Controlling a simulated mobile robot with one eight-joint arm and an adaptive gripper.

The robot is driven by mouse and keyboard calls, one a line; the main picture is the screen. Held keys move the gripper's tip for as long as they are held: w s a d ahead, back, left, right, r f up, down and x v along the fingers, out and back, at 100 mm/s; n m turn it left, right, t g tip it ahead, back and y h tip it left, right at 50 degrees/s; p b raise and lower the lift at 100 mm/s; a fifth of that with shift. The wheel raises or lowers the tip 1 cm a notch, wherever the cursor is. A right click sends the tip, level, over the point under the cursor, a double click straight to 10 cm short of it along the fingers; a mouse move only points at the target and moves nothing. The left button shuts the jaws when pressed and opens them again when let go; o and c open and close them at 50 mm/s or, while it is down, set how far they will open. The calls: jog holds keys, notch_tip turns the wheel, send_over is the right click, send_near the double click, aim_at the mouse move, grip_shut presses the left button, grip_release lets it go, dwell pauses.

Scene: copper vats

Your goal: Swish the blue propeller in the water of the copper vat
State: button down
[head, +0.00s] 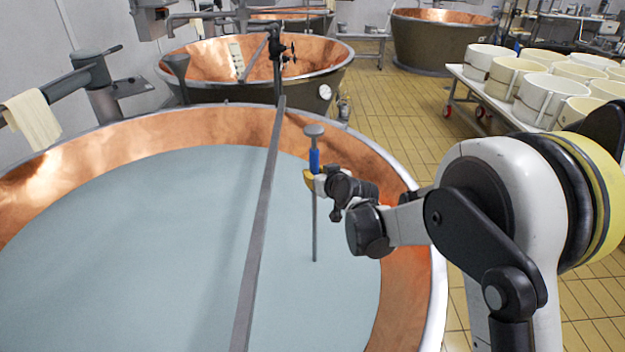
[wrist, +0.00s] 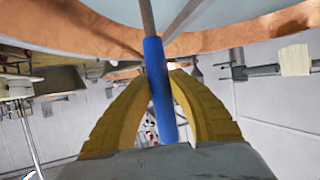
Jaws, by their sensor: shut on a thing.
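The copper vat (head: 398,285) fills the left and middle of the head view and holds pale grey-blue water (head: 150,240). My gripper (head: 313,180) is over the vat's right part, shut on the blue handle of the propeller (head: 314,160). The propeller is upright, with a grey disc on top and a thin grey shaft running down to the water, where its lower end seems to meet the surface; I cannot tell how deep it reaches. In the wrist view, the yellow fingers (wrist: 165,95) close around the blue handle (wrist: 156,70).
A grey bar (head: 262,220) spans the vat just left of the propeller. A cloth (head: 33,120) hangs on a grey arm at the left. More copper vats (head: 325,62) stand behind. White tubs (head: 545,98) stand on a cart at the right, with tiled floor between.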

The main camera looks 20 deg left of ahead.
jog(key=s+b, duration=0.1)
jog(key=s, duration=1.3)
jog(key=shift+d, duration=0.45)
jog(key=w, duration=0.9)
jog(key=w+a+b, duration=0.1)
jog(key=w, duration=0.4)
dwell(0.4)
notch_tip(320, 180, up, 39)
jog(key=p, duration=2.5)
jog(key=shift+w+d+f, duration=0.1)
jog(key=shift+f, duration=0.05)
